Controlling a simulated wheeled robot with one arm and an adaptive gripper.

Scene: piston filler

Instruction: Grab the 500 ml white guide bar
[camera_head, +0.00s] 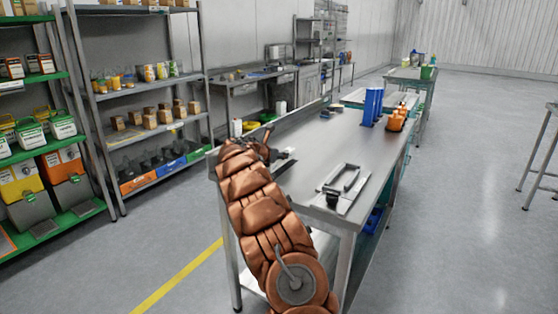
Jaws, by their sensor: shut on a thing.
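My copper-coloured arm reaches over the left edge of the steel table, and my gripper (269,150) is low at its left end. The gripper is small and dark here, and my arm hides part of it. It is shut on a small pale piece, which looks like the white guide bar (287,154), at its right side. The 500 ml marking cannot be read. I cannot tell whether the bar touches the table.
A metal bracket with a black knob (343,188) lies on the steel table (316,150) to the right. Blue cylinders (373,106) and orange parts (397,120) stand farther back. Shelves (150,95) stand at the left.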

